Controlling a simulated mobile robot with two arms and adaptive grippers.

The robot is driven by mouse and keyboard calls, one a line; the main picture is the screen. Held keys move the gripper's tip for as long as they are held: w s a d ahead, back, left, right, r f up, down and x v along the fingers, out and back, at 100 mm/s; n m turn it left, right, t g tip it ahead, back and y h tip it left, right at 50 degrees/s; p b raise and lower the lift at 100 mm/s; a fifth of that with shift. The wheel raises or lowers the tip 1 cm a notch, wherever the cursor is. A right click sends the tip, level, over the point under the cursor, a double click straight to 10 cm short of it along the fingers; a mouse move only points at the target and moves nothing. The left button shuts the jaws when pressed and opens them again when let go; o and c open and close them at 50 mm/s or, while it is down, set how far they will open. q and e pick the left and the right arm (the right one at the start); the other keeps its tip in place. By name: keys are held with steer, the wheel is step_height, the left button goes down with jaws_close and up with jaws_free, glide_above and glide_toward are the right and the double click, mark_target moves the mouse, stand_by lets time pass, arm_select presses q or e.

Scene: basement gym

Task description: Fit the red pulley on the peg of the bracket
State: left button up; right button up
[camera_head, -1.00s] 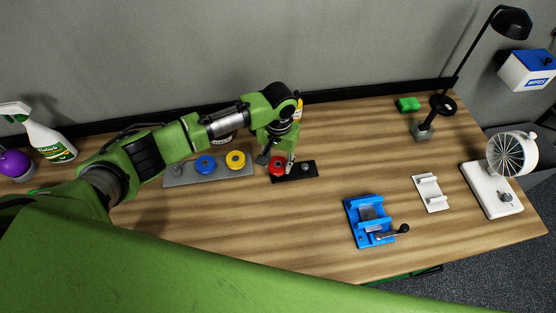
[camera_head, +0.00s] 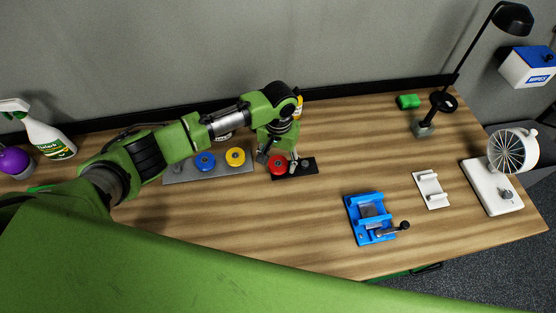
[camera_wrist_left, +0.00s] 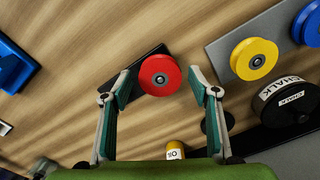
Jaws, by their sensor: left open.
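The red pulley (camera_head: 278,165) lies flat over one end of a black plate (camera_head: 309,170), which also bears a small round grey part (camera_head: 305,163). In the left wrist view the red pulley (camera_wrist_left: 160,75) shows a metal hub at its centre, and the black plate (camera_wrist_left: 122,83) runs under it. I cannot tell whether a peg fills the hub. My left gripper (camera_head: 277,159) is over the red pulley. In the left wrist view its fingers (camera_wrist_left: 160,83) stand open on either side, with gaps to the rim. My right gripper is not in view.
A grey plate (camera_head: 222,174) with a blue pulley (camera_head: 205,162) and a yellow pulley (camera_head: 235,157) is to the left. A chalk container (camera_wrist_left: 283,98) stands close behind. A blue vise (camera_head: 369,217), white cradle (camera_head: 431,189) and fan (camera_head: 505,155) are to the right. The front middle is clear.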

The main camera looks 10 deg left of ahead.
arm_select(q)
step_height(320, 180, up, 12)
steer(key=shift+f, duration=0.2)
steer(key=shift+d, duration=0.1)
stand_by(0.5)
